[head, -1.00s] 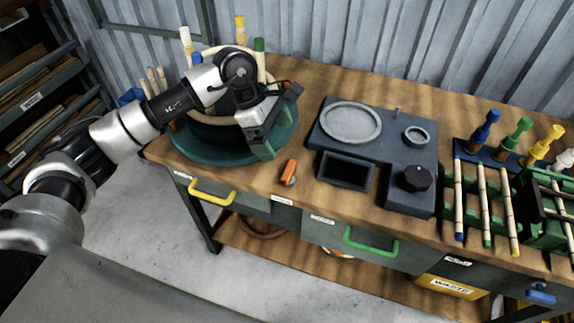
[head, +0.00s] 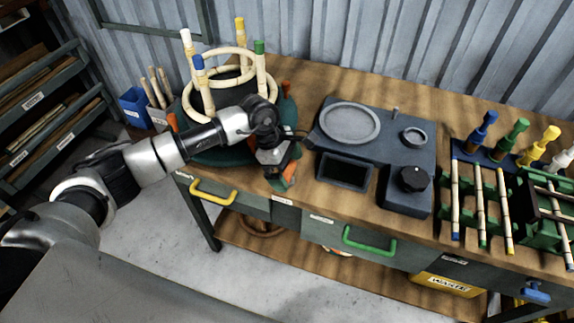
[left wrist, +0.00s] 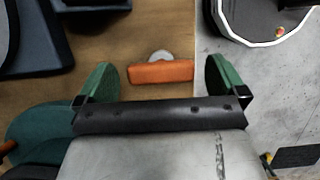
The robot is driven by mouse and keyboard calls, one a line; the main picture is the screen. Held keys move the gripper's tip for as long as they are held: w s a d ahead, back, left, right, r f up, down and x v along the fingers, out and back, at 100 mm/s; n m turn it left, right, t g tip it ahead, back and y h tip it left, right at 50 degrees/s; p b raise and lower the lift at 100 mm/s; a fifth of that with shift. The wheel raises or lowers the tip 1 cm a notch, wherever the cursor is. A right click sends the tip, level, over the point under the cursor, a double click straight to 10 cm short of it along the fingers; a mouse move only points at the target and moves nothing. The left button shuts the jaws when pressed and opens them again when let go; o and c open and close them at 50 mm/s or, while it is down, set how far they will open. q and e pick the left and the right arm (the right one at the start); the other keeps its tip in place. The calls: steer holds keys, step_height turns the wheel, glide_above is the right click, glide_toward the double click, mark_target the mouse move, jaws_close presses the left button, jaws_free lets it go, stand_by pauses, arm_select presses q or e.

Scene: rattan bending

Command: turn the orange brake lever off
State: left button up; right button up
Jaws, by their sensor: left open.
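The orange brake lever (left wrist: 160,72) lies on the bench top near its front edge, with a round grey pivot (left wrist: 160,56) beside it. In the left wrist view it lies crosswise between the two green fingers, with a gap on each side. My left gripper (left wrist: 160,78) is open and empty. In the head view my left gripper (head: 284,180) is over the lever and hides most of it; a bit of orange (head: 290,170) shows. I cannot tell the height of the fingers above the bench. My right gripper is not in view.
A green turntable (head: 222,153) with colored-tip posts and rattan rings stands left of the lever. A dark grey unit (head: 385,155) with a knob (head: 414,179) is to the right. A yellow drawer handle (head: 212,194) and a green one (head: 369,243) jut from the front.

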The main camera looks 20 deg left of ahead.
arm_select(q)
steer(key=c, duration=0.9)
